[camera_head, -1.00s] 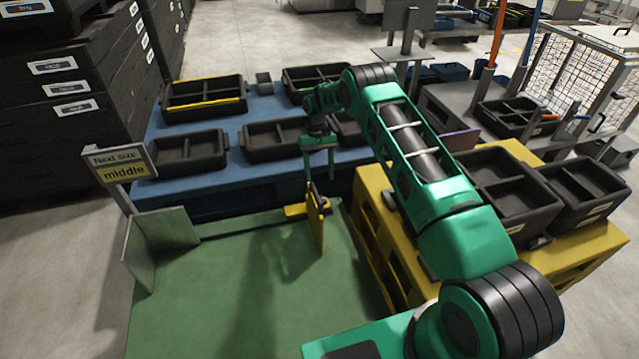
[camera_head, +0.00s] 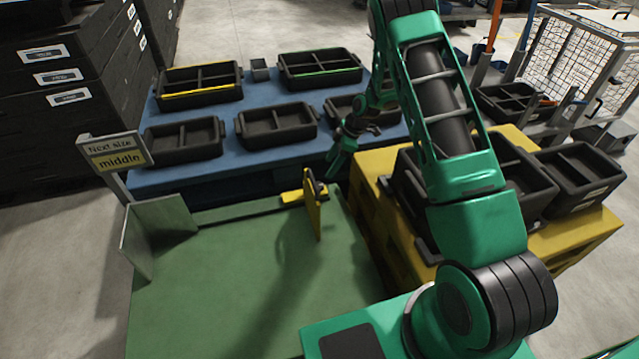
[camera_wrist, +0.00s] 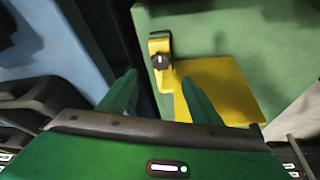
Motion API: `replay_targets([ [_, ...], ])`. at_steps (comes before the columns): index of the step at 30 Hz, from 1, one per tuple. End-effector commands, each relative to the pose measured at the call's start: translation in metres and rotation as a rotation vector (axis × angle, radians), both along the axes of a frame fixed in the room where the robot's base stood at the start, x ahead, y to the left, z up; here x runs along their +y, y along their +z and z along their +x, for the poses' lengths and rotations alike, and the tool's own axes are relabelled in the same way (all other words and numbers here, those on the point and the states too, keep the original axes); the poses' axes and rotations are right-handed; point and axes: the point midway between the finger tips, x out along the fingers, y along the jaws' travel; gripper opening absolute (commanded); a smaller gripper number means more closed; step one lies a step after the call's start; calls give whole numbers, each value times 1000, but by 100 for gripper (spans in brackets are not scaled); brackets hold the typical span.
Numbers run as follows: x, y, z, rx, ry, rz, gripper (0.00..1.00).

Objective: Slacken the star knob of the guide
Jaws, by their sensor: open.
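The yellow guide (camera_head: 314,214) stands upright at the back edge of the green table (camera_head: 235,285). In the wrist view the guide (camera_wrist: 222,85) is a yellow plate with a bracket. The dark star knob (camera_wrist: 160,61) sits on that bracket; in the head view it is a small dark shape (camera_head: 318,187) at the guide's top. My gripper (camera_head: 335,165) is open and empty, behind and a little right of the guide. In the wrist view its two green fingers (camera_wrist: 155,95) are spread, with the knob beyond them and apart from them.
A blue table (camera_head: 220,150) with several black trays stands behind. A yellow stand (camera_head: 375,205) with black bins is close on the right. A sign (camera_head: 115,152) reads "Next size middle". The green table's middle is clear.

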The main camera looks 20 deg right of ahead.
Motion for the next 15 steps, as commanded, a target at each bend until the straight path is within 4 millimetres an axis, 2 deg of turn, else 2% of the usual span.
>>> replay_targets([
  [5, 8, -21, 1, 3, 1, 0, 58],
  [15, 30, -74, 8, 3, 1, -1, 58],
])
